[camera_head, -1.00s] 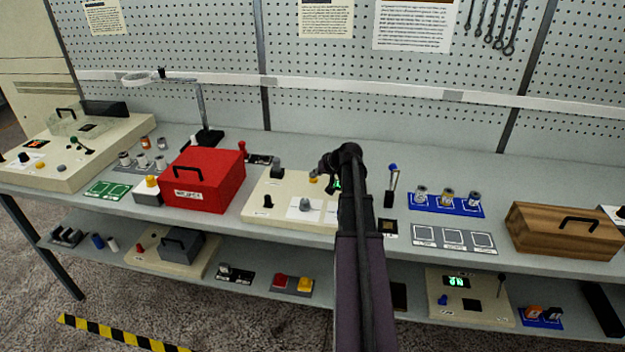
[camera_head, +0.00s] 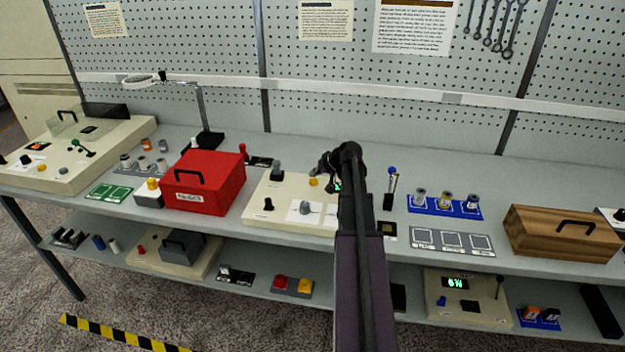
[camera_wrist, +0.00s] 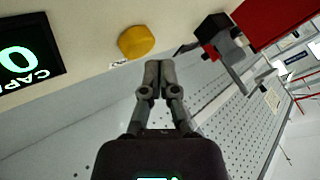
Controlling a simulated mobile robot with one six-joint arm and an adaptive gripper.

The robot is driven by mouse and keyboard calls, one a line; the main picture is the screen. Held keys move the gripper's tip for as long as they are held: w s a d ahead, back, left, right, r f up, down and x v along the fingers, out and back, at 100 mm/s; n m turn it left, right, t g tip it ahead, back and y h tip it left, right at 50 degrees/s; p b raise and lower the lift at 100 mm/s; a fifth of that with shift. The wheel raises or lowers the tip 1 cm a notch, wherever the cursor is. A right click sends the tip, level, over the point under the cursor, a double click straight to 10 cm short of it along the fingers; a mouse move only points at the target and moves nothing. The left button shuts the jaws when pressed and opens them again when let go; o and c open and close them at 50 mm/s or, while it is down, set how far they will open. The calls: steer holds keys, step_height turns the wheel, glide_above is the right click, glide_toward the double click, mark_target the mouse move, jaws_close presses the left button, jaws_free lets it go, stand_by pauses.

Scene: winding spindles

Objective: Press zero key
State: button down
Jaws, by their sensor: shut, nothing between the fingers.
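A yellow round key (camera_wrist: 136,42) sits on the cream panel, beside a dark display (camera_wrist: 28,62) that shows a green 0 and partly cut-off lettering. A small label under the key is too small to read. My gripper (camera_wrist: 158,68) is shut and empty, with its fingertips just below and right of the key in the wrist view. I cannot tell whether they touch it. In the head view the yellow key (camera_head: 314,182) shows on the cream panel (camera_head: 262,222), right beside my gripper (camera_head: 324,168). My arm hides the panel's right part and most of the display.
A red box (camera_head: 215,188) stands left of the panel. A black knob (camera_head: 268,204) and a grey knob (camera_head: 304,208) rise from the panel's front. A blue-handled lever (camera_head: 391,185) and a blue tray with spindles (camera_head: 430,205) are to the right.

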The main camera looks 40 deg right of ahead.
mark_target(314, 181)
steer(key=shift+r, duration=0.1)
stand_by(0.3)
step_height(314, 181, up, 5)
steer(key=p, duration=0.5)
stand_by(1.1)
